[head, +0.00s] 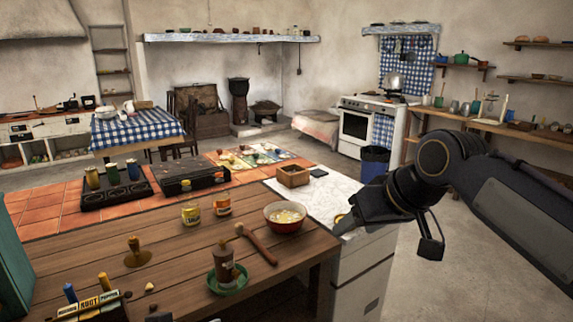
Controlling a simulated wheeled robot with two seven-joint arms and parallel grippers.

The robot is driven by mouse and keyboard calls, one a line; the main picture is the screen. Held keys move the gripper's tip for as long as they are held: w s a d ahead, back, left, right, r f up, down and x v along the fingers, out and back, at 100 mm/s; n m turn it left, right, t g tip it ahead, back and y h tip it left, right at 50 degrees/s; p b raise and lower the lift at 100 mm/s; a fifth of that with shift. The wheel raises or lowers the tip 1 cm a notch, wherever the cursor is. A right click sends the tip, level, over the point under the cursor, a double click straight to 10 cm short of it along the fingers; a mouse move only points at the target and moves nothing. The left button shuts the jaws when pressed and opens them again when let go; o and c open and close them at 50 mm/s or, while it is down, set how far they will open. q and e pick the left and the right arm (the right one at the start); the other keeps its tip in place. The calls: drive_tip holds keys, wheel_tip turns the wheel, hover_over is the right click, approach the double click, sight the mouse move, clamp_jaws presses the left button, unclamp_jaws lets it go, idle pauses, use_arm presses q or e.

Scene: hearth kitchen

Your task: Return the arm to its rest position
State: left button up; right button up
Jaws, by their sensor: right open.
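My right arm comes in from the right edge of the head view. My right gripper (347,223) hangs at its end, over the near edge of the white counter (335,193), to the right of the red bowl (285,217). It is open, and I see nothing held in it. The arm hides part of the floor and the counter's right edge. A small yellow thing shows right by the fingertips; I cannot tell what it is. My left gripper is not in view.
A wooden table (165,240) in front holds the red bowl, a wooden mallet (257,245), a brown bottle (226,265) on a green saucer (228,287), and small jars. A wooden box (293,176) stands on the white counter. The floor (480,265) at the right is clear.

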drive_tip(key=s+d+f+m+p, duration=0.2)
drive_tip(key=s+d+f, duration=0.1)
drive_tip(key=s+d, duration=0.5)
use_arm(q)
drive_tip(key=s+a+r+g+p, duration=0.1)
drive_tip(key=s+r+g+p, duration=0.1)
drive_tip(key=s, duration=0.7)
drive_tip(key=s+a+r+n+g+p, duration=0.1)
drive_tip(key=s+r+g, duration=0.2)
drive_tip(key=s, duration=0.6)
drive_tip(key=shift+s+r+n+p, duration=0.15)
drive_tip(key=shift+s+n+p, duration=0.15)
drive_tip(key=shift+p, duration=0.05)
use_arm(e)
drive_tip(key=s+f+m, duration=0.3)
drive_tip(key=s+f, duration=0.8)
drive_tip(key=s, duration=0.5)
drive_tip(key=shift+f+g+h, duration=0.3)
drive_tip(key=shift+f, duration=0.1)
